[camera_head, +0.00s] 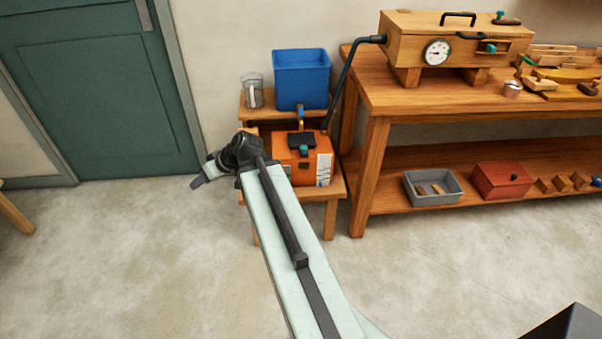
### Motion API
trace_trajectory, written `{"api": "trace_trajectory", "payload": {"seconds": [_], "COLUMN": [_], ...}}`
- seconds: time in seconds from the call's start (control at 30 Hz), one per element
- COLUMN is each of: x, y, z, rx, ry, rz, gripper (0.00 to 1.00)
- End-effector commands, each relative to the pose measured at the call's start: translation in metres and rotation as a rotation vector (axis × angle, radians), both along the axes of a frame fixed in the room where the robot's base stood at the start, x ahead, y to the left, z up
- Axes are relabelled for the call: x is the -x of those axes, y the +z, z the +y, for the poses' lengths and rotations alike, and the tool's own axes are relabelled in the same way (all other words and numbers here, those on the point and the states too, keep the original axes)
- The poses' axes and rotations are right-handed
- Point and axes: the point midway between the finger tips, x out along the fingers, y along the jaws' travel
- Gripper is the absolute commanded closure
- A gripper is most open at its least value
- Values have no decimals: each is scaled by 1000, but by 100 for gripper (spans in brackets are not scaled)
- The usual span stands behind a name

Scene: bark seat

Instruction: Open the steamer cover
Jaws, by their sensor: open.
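An orange steamer (289,171) sits on the lower step of a small wooden stand. A dark, flat piece that looks like its cover (302,140) lies on top and appears closed. A teal knob (303,150) shows at its front edge. A pale label is on the right of its front. My arm crosses in front and hides part of the steamer's left side. My gripper (200,180) is open and empty, left of the stand, pointing left and down, apart from the steamer.
A blue bin (301,78) and a clear jug (253,91) stand on the upper step. A black hose (347,83) runs up to a wooden box with a gauge (437,52) on the workbench (430,97). Left of the stand, the floor is clear before the green door.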

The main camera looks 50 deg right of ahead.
Motion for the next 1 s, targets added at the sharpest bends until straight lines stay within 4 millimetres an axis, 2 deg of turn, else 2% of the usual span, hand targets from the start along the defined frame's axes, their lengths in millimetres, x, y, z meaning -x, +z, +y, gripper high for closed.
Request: {"api": "trace_trajectory", "payload": {"seconds": [0.03,0.13,0.23,0.3,0.4,0.5,0.6,0.7,0.87,1.0], "x": [-6,-12,-4,11,41,70,91,100,99,87], "y": [-41,-58,-73,-83,-95,-102,-104,-102,-98,-98], "z": [-33,-99,-174,-228,-297,-347,-377,-389,-390,-395], "rx": [-5,16,71,126,208,279,325,344,347,346], "ry": [-39,-126,-245,-340,-476,-586,-656,-686,-688,-687], "rz": [-97,-298,-480,-588,-702,-769,-801,-813,-815,-815], "gripper": [52,52,52,52,52,52,52,52,52,52]}}
